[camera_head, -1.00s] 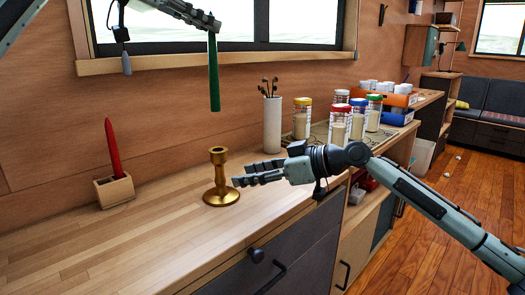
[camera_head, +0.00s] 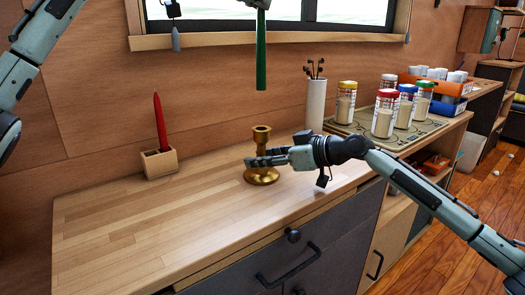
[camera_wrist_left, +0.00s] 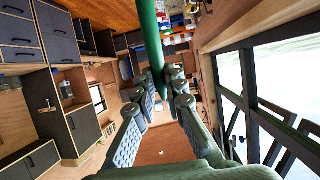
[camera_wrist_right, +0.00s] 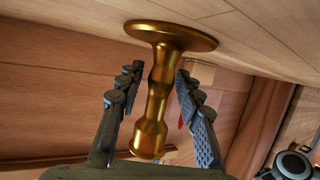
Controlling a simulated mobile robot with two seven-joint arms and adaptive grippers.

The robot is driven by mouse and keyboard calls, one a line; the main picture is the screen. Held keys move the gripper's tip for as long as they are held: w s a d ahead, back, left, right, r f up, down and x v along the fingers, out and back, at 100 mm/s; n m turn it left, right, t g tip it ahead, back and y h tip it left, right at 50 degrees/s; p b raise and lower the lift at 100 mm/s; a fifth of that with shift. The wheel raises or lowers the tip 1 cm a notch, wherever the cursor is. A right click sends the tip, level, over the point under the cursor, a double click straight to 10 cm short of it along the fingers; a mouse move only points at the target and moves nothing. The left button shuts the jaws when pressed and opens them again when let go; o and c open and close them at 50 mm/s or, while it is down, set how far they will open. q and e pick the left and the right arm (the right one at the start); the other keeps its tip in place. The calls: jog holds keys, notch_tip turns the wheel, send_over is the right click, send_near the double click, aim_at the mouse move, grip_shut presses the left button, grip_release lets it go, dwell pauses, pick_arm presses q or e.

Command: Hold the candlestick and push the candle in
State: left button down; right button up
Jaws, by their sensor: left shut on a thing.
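The brass candlestick (camera_head: 261,134) stands upright on the wooden counter. My right gripper (camera_head: 255,160) is around its stem in the head view. In the right wrist view the candlestick (camera_wrist_right: 158,90) is between the fingers of the right gripper (camera_wrist_right: 157,78), with gaps showing on both sides, so it is open. The green candle (camera_head: 261,55) hangs upright above the candlestick, apart from it. My left gripper (camera_wrist_left: 165,80) is shut on the candle (camera_wrist_left: 152,40); in the head view its fingers are mostly cut off by the top edge.
A red candle (camera_head: 160,122) stands in a wooden block (camera_head: 160,163) to the left. A white cylinder (camera_head: 315,105) with thin sticks and several jars (camera_head: 385,114) with coloured lids stand to the right. The window sill (camera_head: 190,42) is behind.

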aim_at(258, 42)
grip_shut()
pick_arm(q)
jog(key=f+n, duration=0.1)
jog(key=f+t+y, duration=0.1)
jog(key=f, duration=0.1)
jog(key=shift+d+n+t+y, duration=0.3)
jog(key=shift+d+n, duration=0.05)
jog(key=shift+n, duration=0.05)
jog(key=shift+s+f+n+t, duration=0.1)
jog(key=shift+f+n+t, duration=0.3)
jog(key=shift+n, duration=0.1)
jog(key=shift+a+f+n+t+y, duration=0.1)
jog(key=shift+f+n+t+y, duration=0.2)
jog(key=shift+f, duration=0.7)
jog(key=shift+a+f+n+t+y, duration=0.1)
jog(key=shift+f+n+t+y, duration=0.2)
jog(key=shift+f, duration=0.65)
